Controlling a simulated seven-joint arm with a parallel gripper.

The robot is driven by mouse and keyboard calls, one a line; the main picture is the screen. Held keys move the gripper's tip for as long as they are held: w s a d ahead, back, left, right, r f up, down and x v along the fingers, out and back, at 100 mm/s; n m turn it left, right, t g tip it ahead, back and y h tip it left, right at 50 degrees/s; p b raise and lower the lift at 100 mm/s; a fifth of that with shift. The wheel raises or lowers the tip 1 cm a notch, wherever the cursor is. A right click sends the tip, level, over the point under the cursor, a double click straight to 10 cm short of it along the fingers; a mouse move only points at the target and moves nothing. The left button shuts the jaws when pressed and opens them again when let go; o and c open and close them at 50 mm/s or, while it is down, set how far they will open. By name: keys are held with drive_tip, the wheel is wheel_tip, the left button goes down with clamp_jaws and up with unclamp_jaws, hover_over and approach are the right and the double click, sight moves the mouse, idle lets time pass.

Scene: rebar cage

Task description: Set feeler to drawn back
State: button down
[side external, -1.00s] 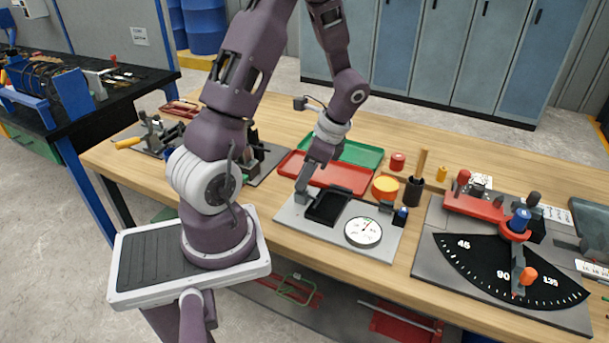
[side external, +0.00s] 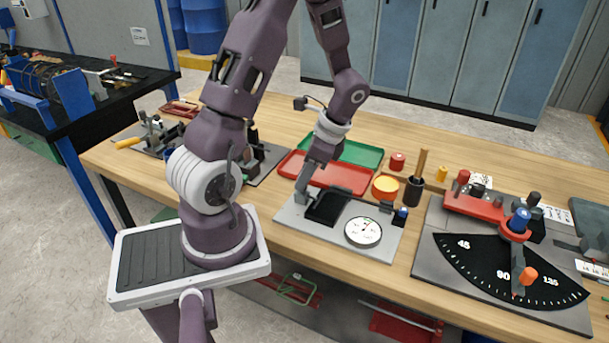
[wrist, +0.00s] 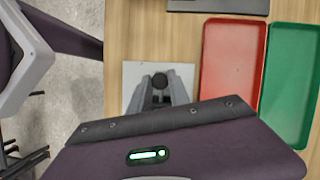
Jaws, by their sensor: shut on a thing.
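The dial gauge fixture stands on a grey plate (side external: 297,221) near the table's front edge. A round white dial (side external: 363,232) sits on its right part, and a black block (side external: 327,208) lies left of the dial. My gripper (side external: 302,196) is low over the plate's left end, beside the black block. In the wrist view my gripper (wrist: 161,83) is shut on a dark round knob (wrist: 160,79), seen between its fingertips. The feeler's tip and its link to the knob are hidden or too small to make out.
A red tray (side external: 345,177) and a green tray (side external: 357,152) lie behind the fixture. A dark cup with a wooden handle (side external: 413,190) stands to the right. An angle-scale fixture (side external: 470,263) fills the right end of the table.

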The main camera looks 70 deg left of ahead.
sight(308, 191)
drive_tip(key=shift+s+a, duration=0.75)
drive_tip(key=c, duration=1.2)
unclamp_jaws()
drive_tip(key=v, duration=0.7)
